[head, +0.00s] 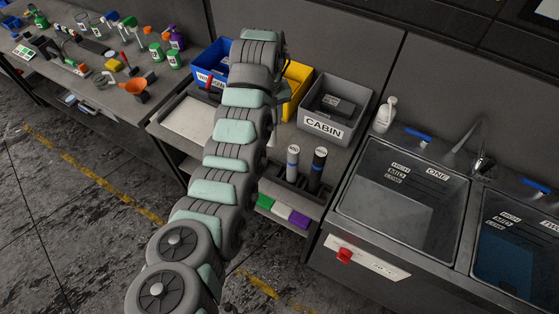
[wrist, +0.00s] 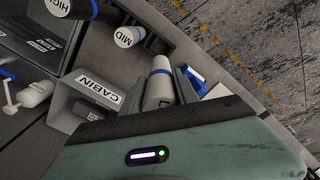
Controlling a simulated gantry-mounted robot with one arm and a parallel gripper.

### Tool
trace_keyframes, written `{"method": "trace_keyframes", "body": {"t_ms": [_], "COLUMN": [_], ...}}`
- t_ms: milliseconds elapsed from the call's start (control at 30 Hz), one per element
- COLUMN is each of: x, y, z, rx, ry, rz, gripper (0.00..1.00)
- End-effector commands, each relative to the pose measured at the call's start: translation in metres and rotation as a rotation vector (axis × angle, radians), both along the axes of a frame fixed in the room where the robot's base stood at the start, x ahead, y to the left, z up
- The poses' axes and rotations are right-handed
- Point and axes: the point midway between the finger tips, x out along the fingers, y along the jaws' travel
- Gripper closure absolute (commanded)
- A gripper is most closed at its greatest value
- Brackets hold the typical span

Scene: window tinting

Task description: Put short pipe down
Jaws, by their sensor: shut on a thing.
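The short pipe (wrist: 159,90) is pale grey-white with a blue band, and a partly hidden label starts with "L". In the wrist view it sits in my gripper (wrist: 168,82), tilted, with its lower end hidden by my wrist. The gripper is shut on it. In the head view my arm hides both the pipe and the fingers. A white MID pipe (head: 292,160) and a dark HIGH pipe (head: 318,167) stand upright in a dark rack (head: 284,187). The wrist view shows the MID pipe (wrist: 128,37) and the HIGH pipe (wrist: 74,8) apart from my gripper.
The grey CABIN bin (head: 334,124) stands behind the rack, close to my gripper in the wrist view. Blue (head: 205,65) and yellow (head: 296,82) bins are beside my arm. Sink ONE (head: 400,200) is to the right. A flat pale tray (head: 190,122) lies to the left.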

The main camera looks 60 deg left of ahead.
Motion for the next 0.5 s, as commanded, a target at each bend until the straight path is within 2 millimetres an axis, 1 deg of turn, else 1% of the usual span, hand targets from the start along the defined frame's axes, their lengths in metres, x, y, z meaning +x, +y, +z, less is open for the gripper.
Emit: {"method": "trace_keyframes", "body": {"t_ms": [33,133,500], "x": [0.001,0.002,-0.002], "y": [-0.002,-0.001,-0.001], "z": [-0.013,-0.034,-0.091], "rx": [-0.002,0.002,-0.003], "ry": [0.001,0.001,0.004], "rz": [-0.002,-0.002,0.000], "gripper": [1.00,1.00,1.00]}}
